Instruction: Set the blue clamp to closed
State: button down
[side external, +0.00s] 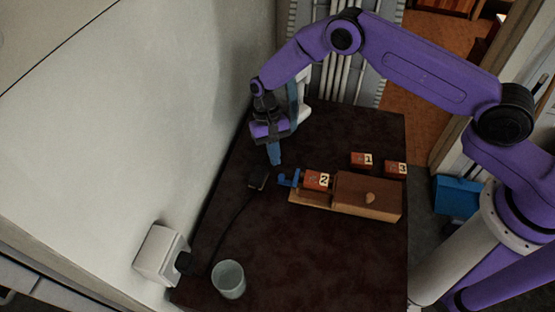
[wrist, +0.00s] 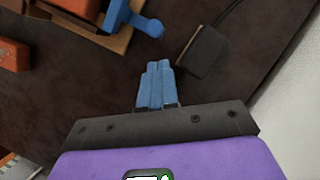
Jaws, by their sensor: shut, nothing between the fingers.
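The blue clamp (side external: 290,180) is at the left end of a wooden fixture (side external: 368,197), beside an orange block marked 2 (side external: 317,180). In the wrist view the clamp (wrist: 118,14) is at the top, with its rounded handle end pointing right, toward the dark box. Whether the clamp is open or closed is not clear. My gripper (side external: 275,160) points down with its blue fingers together and empty. It is above the table, just behind and left of the clamp, and apart from it. In the wrist view the fingertips (wrist: 158,66) are below the handle end.
A black box (side external: 258,178) with a cable lies left of the clamp; it also shows in the wrist view (wrist: 203,50). Blocks marked 1 (side external: 362,160) and 3 (side external: 396,168) lie behind the fixture. A glass cup (side external: 228,278) stands at front left. A wall rises at left.

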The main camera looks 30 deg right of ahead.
jog(key=shift+s+a, duration=0.15)
jog(key=shift+s, duration=0.95)
jog(key=shift+s+d, duration=1.2)
jog(key=shift+s, duration=0.05)
jog(key=shift+w, duration=0.1)
